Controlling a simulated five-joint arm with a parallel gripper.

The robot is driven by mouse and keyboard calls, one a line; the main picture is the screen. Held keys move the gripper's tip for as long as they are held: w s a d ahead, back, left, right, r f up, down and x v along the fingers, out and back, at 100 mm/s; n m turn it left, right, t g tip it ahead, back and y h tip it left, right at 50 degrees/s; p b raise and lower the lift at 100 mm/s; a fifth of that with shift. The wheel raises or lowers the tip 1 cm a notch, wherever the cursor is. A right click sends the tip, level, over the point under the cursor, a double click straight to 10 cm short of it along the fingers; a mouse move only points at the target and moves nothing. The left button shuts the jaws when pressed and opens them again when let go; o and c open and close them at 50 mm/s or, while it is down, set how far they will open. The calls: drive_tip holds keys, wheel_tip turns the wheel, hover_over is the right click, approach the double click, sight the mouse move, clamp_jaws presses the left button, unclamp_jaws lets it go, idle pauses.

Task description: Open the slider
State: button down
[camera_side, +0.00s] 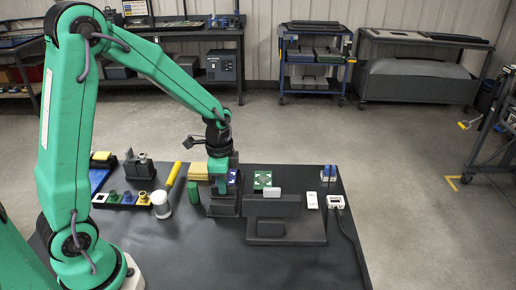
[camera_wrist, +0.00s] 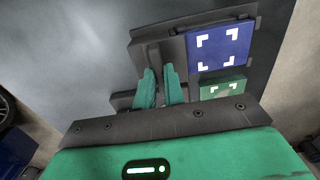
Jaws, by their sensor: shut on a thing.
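The slider unit (camera_side: 224,208) is a dark grey fixture on the black table, directly under my gripper in the side view. In the wrist view, its dark grey upright handle (camera_wrist: 154,54) stands between the green fingers of my gripper (camera_wrist: 160,74). My gripper is shut on this handle. To its right are a blue square (camera_wrist: 220,47) and a green square (camera_wrist: 222,88), both with white corner marks. The lower part of the green square is hidden by my gripper's body. In the side view, my gripper (camera_side: 221,186) hides part of the fixture.
Right of the fixture stands a dark stepped block (camera_side: 285,230) with a white piece on top. The table's front is clear.

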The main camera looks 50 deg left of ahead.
sight(223, 198)
drive_tip(key=shift+s+d, duration=0.55)
drive_tip(key=c, duration=1.5)
unclamp_jaws()
drive_tip(key=shift+r, duration=0.1)
drive_tip(key=shift+w+r, duration=0.1)
drive_tip(key=shift+r, duration=0.35)
wheel_tip(223, 198, up, 7)
drive_tip(key=shift+f, duration=0.1)
